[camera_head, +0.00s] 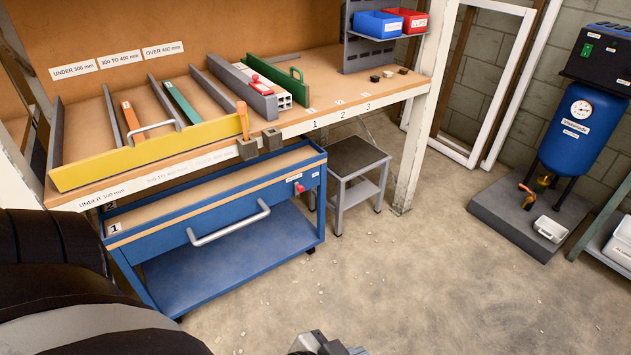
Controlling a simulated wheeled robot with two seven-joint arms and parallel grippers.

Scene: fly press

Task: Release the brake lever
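A small red lever or knob (299,188) sits on the right end of the blue trolley (240,238), beside a small white label too small to read. It is the likeliest brake lever in view; its exact position is hard to tell. The trolley stands in front of the wooden bench. Part of a grey gripper (328,345), apparently my left one, shows at the bottom edge, well below and apart from the red lever. Its fingertips are mostly cut off, so its opening is unclear. My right gripper is not in view.
The bench (380,92) holds divided stock behind a yellow board (150,152). An orange handle (243,120) rises at the board's right end. A grey stool (357,162) stands right of the trolley. A blue tank (583,130) stands far right.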

